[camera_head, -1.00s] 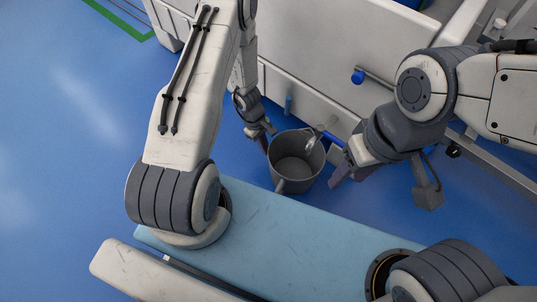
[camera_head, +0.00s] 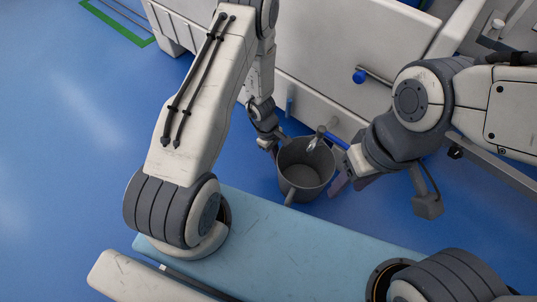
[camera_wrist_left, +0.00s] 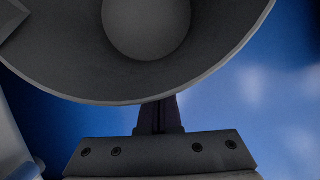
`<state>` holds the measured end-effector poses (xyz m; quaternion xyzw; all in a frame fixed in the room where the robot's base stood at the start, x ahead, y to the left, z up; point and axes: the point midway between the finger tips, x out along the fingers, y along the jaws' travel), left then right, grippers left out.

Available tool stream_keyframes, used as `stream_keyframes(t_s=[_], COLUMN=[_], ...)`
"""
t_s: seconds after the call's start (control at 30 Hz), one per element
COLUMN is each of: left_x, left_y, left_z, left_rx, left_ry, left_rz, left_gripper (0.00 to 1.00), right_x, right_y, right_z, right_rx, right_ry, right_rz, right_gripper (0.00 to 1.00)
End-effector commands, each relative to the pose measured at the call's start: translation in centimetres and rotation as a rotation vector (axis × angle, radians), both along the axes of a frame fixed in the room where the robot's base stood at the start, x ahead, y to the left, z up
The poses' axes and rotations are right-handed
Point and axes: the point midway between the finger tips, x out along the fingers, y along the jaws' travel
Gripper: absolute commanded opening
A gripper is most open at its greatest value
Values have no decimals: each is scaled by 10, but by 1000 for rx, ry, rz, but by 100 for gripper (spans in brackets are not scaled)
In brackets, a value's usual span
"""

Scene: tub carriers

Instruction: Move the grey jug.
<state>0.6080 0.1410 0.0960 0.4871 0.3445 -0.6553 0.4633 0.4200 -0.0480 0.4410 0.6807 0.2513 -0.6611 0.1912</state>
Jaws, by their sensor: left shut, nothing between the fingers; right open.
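The grey jug (camera_head: 301,178) is an open, tapered vessel in front of the white unit, between my two grippers. A short stub juts from its near side, and a light grey piece shows at its far rim. My left gripper (camera_head: 274,150) is shut and empty at the jug's left side. In the left wrist view the jug (camera_wrist_left: 70,75) fills the top, with its round floor visible; the left fingers (camera_wrist_left: 158,118) run behind its wall, tips hidden. My right gripper (camera_head: 340,180) is open close to the jug's right side; whether either gripper touches it is unclear.
A pale blue bench-like surface (camera_head: 290,240) lies in front of the jug. The white unit (camera_head: 330,60), with blue-ended handles, stands behind. Blue floor (camera_head: 60,150) is clear at the left.

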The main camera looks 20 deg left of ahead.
Motion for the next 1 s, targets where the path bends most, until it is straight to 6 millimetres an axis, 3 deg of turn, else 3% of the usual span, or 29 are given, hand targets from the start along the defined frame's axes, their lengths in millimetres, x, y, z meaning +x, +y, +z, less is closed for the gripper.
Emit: stream_keyframes(t_s=[0.27, 0.5, 0.8, 1.0], left_x=[1, 10, 16, 19], left_y=[4, 39, 56, 63], left_z=[2, 7, 69, 91], left_rx=[1, 0, 0, 1], left_ry=[-1, 1, -2, -1], left_rz=[2, 6, 1, 0], left_gripper=[0, 0, 0, 0], right_x=[0, 0, 0, 0], right_y=[0, 0, 0, 0], right_z=[4, 34, 79, 94], right_rx=[0, 0, 0, 0], right_ry=[0, 0, 0, 0], right_rz=[0, 0, 0, 0], right_gripper=[50, 50, 50, 50])
